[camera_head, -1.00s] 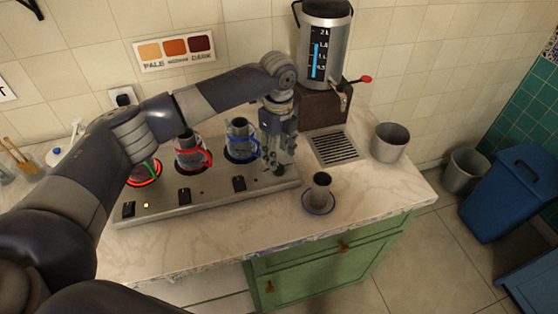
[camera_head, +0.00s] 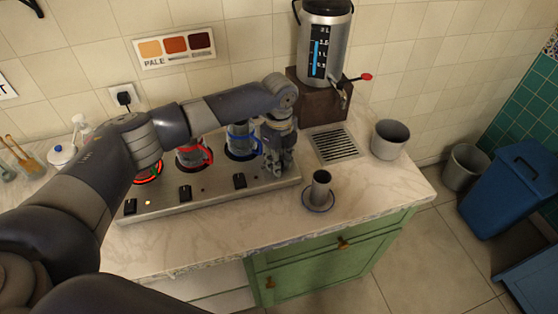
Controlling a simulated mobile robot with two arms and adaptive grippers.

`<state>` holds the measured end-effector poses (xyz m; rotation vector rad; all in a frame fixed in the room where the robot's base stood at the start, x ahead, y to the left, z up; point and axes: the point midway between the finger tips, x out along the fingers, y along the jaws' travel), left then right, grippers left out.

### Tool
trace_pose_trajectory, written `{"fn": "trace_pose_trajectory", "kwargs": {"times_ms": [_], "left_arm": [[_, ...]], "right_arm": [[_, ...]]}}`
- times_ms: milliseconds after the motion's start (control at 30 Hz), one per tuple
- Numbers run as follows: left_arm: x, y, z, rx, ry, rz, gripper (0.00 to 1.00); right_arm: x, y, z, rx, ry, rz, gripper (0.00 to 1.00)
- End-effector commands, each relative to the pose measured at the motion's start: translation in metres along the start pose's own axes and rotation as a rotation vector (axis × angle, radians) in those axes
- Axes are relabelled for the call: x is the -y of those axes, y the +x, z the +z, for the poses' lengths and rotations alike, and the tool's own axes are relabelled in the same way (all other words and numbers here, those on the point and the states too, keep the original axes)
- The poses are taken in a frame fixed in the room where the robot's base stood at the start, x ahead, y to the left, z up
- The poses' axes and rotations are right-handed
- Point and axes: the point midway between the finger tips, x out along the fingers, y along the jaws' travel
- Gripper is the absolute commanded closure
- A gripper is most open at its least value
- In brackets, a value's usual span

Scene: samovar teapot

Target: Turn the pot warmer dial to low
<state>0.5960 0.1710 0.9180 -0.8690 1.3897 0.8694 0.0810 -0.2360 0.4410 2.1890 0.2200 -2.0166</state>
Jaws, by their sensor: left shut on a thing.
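The metal pot warmer (camera_head: 215,193) lies along the counter. It has several black dials on its front: a left one (camera_head: 130,206), a middle one (camera_head: 185,193) and another to the right (camera_head: 239,180). My left gripper (camera_head: 278,172) points down at the warmer's right end. It is shut on what seems to be the rightmost dial, mostly hidden by the fingers, so its setting cannot be read. A small light (camera_head: 148,203) is lit beside the left dial. My right gripper is not in view.
A red-handled pot (camera_head: 192,157) and a blue-handled pot (camera_head: 241,142) stand on the warmer behind my forearm. The left burner (camera_head: 148,178) glows red. A dark cup (camera_head: 320,185) on a saucer, a drip grate (camera_head: 334,145), the samovar (camera_head: 325,45) and a grey pot (camera_head: 389,138) are to the right.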

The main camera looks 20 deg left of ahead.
Motion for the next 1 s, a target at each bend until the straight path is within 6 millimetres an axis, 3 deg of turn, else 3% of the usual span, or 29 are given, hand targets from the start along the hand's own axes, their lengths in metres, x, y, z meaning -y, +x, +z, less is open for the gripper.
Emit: {"fn": "trace_pose_trajectory", "kwargs": {"times_ms": [467, 1000], "left_arm": [[0.0, -0.004, -0.001, -0.004, -0.147, 0.003, 0.98], [0.0, -0.004, -0.001, -0.003, -0.641, 0.003, 0.98]], "right_arm": [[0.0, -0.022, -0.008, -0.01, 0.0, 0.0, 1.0], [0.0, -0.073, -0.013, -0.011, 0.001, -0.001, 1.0]]}}
